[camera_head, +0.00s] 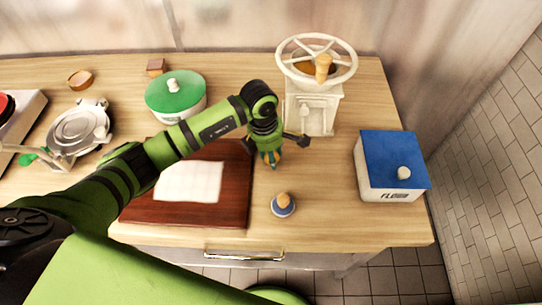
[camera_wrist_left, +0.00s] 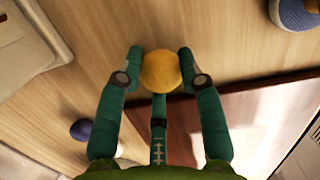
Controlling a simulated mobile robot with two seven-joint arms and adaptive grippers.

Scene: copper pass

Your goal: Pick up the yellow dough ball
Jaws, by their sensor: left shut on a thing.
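The yellow dough ball (camera_wrist_left: 160,71) sits between the fingertips of my left gripper in the left wrist view. My left gripper (camera_wrist_left: 161,76) is shut on it, with fingers on both sides and a third finger below it in the picture. In the head view my left gripper (camera_head: 271,160) points down over the counter, just right of the dark red board; its fingers mostly hide the ball there. I cannot tell whether the ball touches the counter. My right gripper is not in view.
The red-brown board (camera_head: 238,215) carries a white sheet (camera_head: 189,182). A cream mill (camera_head: 310,108) with a wheel stands behind the gripper. A blue-lidded flour box (camera_head: 393,160) is at right, a small blue wood-topped item (camera_head: 283,206) in front, a green-lidded pot (camera_head: 175,95) at left.

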